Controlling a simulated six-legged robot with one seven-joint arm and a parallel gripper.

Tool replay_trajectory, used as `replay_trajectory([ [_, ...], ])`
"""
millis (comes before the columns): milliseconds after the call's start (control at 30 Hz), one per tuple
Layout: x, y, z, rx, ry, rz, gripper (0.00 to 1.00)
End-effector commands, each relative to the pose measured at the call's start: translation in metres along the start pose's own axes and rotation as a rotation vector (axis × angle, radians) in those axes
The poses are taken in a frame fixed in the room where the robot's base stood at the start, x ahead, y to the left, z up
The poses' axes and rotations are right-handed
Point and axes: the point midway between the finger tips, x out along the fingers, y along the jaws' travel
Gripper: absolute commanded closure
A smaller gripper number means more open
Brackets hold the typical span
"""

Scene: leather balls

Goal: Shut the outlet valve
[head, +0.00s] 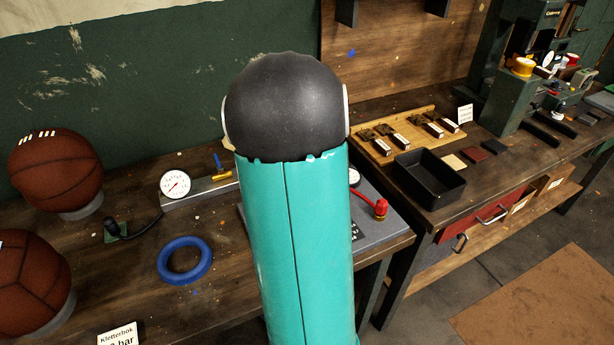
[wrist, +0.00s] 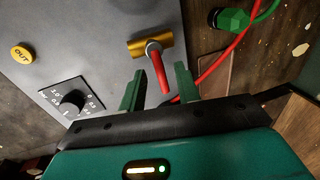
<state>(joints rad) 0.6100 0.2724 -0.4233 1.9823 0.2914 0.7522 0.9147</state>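In the wrist view a brass valve (wrist: 150,46) with a red lever (wrist: 159,72) sits on a grey panel (wrist: 95,30). My gripper (wrist: 160,69) is open, with green fingers on either side of the red lever. The lever lies between them with a visible gap to the left finger; contact on the right is unclear. In the head view my arm hides the gripper and this valve; part of the grey panel (head: 383,227) shows beside it.
A black dial (wrist: 71,103) is on the panel; a red hose (wrist: 222,62) and green connector (wrist: 232,19) lie beside it. In the head view, a gauge (head: 175,184), a brass valve with a blue lever (head: 218,164), a blue ring (head: 185,260) and basketballs (head: 55,172) occupy the bench's left.

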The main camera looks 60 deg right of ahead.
Motion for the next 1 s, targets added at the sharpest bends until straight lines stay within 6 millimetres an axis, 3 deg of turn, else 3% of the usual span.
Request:
replay_trajectory([
  [167,-0.01,0.0,0.0,-0.001,0.0,-0.001,0.67],
  [267,-0.026,-0.001,0.0,-0.002,0.0,-0.004,0.67],
  [700,-0.118,-0.001,0.0,-0.002,0.001,-0.004,0.67],
  [1000,-0.139,0.0,0.0,0.001,0.0,0.0,0.67],
])
